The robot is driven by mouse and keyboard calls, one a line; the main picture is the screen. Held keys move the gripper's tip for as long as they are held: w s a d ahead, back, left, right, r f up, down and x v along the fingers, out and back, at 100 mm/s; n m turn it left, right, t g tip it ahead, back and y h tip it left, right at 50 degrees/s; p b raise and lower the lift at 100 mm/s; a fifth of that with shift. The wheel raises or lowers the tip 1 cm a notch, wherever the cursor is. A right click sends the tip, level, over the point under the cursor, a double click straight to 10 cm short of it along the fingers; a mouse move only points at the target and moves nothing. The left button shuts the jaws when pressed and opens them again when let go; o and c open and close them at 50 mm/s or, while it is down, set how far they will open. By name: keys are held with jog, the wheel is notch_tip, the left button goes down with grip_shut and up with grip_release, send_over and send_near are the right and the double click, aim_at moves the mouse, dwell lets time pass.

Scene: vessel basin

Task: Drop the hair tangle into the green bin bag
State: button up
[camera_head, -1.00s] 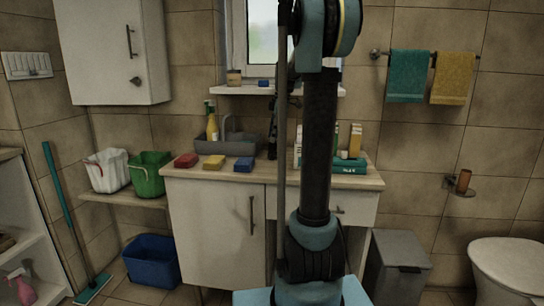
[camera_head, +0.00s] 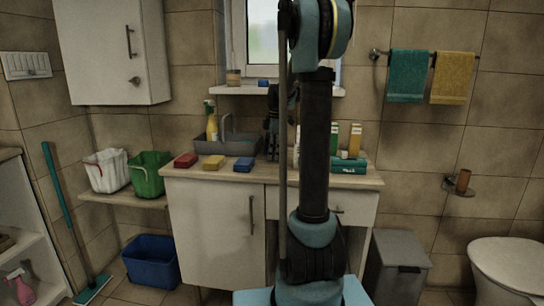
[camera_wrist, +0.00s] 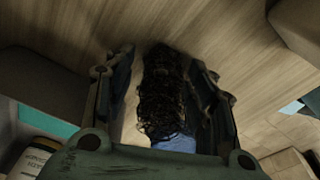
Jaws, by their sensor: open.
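The hair tangle (camera_wrist: 160,95), a dark curly clump, lies on a wood-coloured surface in the wrist view. My gripper (camera_wrist: 161,58) is open, with one finger on each side of the tangle. I cannot tell whether the fingers touch it. In the head view my gripper (camera_head: 273,125) points down over the counter, partly behind my own arm, and the tangle is not discernible there. The green bin bag (camera_head: 149,174) stands open on the low shelf at the left, well left of my gripper.
A white bag (camera_head: 106,171) stands beside the green one. Red (camera_head: 186,160), yellow (camera_head: 213,162) and blue (camera_head: 243,165) sponges line the counter front. A grey basin (camera_head: 238,145) and bottles stand behind. A pale blue piece (camera_wrist: 174,143) shows below the tangle.

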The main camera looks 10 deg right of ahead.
jog(key=shift+f, duration=0.15)
jog(key=c, duration=0.8)
